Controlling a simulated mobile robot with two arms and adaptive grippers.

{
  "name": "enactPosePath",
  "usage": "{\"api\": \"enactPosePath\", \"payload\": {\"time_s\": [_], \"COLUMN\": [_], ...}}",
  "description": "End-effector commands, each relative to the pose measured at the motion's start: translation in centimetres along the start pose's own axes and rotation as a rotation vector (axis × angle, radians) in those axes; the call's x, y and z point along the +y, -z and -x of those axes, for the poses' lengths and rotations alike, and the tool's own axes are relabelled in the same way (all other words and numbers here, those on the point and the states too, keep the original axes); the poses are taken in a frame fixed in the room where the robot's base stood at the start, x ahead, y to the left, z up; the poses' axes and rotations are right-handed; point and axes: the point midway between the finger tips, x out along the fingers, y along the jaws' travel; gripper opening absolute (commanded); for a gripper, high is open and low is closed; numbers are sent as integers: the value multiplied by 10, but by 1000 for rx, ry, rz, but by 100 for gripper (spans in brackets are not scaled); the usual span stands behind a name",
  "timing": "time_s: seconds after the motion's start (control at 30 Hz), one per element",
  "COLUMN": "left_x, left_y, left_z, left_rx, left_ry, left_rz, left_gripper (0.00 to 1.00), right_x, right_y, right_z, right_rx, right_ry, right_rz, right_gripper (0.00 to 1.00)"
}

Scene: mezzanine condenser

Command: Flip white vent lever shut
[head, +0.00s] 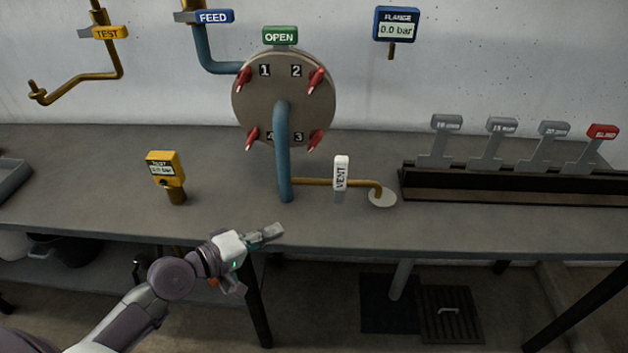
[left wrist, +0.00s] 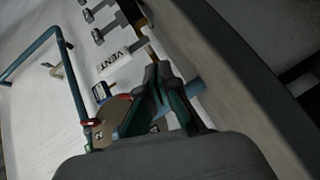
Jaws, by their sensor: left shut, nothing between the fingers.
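The white vent lever (head: 341,173), marked VENT, stands upright on a thin brass pipe (head: 358,183) to the right of the blue standpipe. The pipe ends over a pale round drain (head: 383,197) in the bench top. My left gripper (head: 275,233) is shut and empty near the bench's front edge, left of and nearer than the lever, not touching it. In the left wrist view the shut fingers (left wrist: 158,75) show in front, with the white lever (left wrist: 121,57) beyond them and apart. My right gripper is not in view.
The round flange (head: 258,110) with red clamps and the blue pipe (head: 282,150) stand behind my left gripper. A yellow test gauge (head: 165,170) stands to the left. A rack (head: 500,185) of grey tags and a red one is right. Bench between gripper and lever is clear.

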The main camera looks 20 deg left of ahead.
Motion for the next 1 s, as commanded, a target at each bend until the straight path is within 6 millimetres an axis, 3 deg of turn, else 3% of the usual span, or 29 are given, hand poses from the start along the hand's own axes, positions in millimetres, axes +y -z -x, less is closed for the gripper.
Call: {"api": "enactPosePath", "payload": {"time_s": [0.1,0.27,0.77,1.0], "left_x": [35,60,68,79], "left_y": [23,39,44,48], "left_z": [4,9,5,-32], "left_rx": [32,52,58,58], "left_ry": [-110,-186,-203,-205], "left_rz": [129,236,258,259], "left_gripper": [0,0,0,0], "right_x": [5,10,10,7], "right_y": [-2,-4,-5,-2], "right_z": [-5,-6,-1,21], "right_rx": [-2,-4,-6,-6], "right_ry": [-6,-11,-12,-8], "right_rz": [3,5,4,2], "right_gripper": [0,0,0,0]}}
